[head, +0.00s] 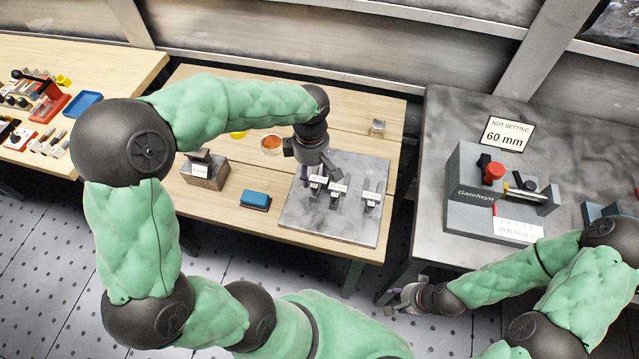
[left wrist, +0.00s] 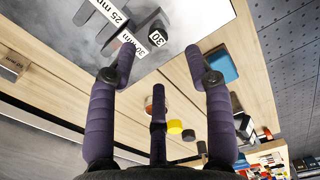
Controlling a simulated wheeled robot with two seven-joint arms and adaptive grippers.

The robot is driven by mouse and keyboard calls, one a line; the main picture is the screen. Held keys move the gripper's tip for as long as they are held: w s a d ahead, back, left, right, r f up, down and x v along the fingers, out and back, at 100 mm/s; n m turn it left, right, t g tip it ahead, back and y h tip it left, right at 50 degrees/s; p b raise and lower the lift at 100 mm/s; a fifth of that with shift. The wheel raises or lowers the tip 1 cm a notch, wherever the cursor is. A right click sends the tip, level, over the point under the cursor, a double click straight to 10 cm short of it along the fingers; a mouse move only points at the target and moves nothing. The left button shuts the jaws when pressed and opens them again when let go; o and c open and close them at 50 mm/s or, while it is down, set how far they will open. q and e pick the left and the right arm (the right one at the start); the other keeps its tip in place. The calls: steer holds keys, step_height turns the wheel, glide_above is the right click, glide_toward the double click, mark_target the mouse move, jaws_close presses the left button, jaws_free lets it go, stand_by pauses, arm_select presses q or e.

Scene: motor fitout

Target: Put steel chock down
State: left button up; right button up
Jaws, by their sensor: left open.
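Several dark steel chocks with white labels stand on a grey plate (head: 300,215) on the middle table. The left one (head: 317,186) is just under my left gripper (head: 312,178); a middle chock (head: 338,196) and a right chock (head: 370,203) stand beside it. In the left wrist view my left gripper (left wrist: 165,65) has its purple fingers spread, with nothing held. Chocks labelled 25 mm and 30 mm (left wrist: 130,38) lie beyond the fingertips. I cannot tell which is the task's chock. My right gripper (head: 400,300) hangs low by the right bench, too small to read.
A blue-topped block (head: 256,199), a labelled steel block (head: 206,172), an orange-filled dish (head: 271,144) and a small metal cube (head: 378,127) stand on the wooden table. A grey gauge fixture (head: 470,205) and a 60 mm sign (head: 503,133) stand on the right bench.

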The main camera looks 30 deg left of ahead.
mark_target(314, 186)
arm_select(q)
steer(key=shift+f+b, duration=0.35)
steer(key=shift+f, duration=1.2)
steer(key=f, duration=0.1)
steer(key=f+b, duration=0.1)
steer(key=f, duration=0.1)
steer(key=f+b, duration=0.1)
steer(key=f, duration=0.1)
steer(key=shift+d, duration=0.3)
steer(key=shift+r, duration=0.1)
jaws_close()
